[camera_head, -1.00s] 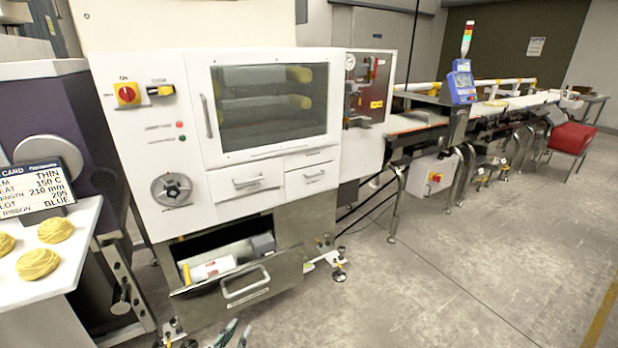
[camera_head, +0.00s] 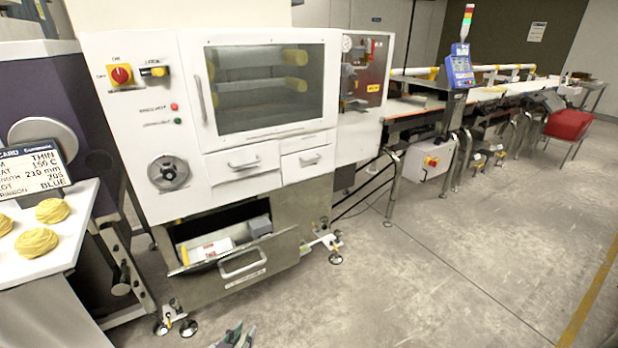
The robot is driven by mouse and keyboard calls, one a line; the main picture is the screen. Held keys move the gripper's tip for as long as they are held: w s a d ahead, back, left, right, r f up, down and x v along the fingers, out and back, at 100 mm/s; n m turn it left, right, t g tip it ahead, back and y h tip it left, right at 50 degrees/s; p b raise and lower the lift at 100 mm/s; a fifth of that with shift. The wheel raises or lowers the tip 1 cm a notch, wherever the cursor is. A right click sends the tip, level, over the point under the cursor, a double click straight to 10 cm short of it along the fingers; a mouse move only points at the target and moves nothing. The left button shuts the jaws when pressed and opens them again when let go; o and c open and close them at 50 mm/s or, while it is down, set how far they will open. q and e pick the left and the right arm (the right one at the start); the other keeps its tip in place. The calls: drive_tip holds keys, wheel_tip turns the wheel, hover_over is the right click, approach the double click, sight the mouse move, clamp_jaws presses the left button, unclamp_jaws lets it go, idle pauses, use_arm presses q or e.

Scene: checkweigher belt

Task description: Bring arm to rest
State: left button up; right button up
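My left gripper (camera_head: 234,337) shows only in part at the bottom edge of the head view, low in front of the machine. Two dark greenish finger tips show, with a small gap between them, and nothing is seen between them. The rest of that gripper and its arm are below the picture. My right gripper and arm are not in the picture. The white wrapping machine (camera_head: 128,130) stands behind the gripper. Its bottom steel drawer (camera_head: 240,264) is pulled open, and a white roll (camera_head: 206,250) and a grey block (camera_head: 259,226) lie in it.
A white table (camera_head: 75,240) with yellow nests (camera_head: 52,211) and a settings card (camera_head: 32,172) stands at the left. The conveyor (camera_head: 410,107) runs off to the right, with a red crate (camera_head: 568,124) beyond. The floor (camera_head: 450,270) at the right is clear.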

use_arm(q)
drive_tip(key=shift+s+a+f+g, duration=0.1)
drive_tip(key=shift+s+f+g, duration=0.4)
drive_tip(key=shift+s+f, duration=0.55)
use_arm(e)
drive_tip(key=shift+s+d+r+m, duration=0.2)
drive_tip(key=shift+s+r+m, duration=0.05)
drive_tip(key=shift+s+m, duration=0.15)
use_arm(q)
drive_tip(key=shift+w+f, duration=0.1)
drive_tip(key=shift+w, duration=0.05)
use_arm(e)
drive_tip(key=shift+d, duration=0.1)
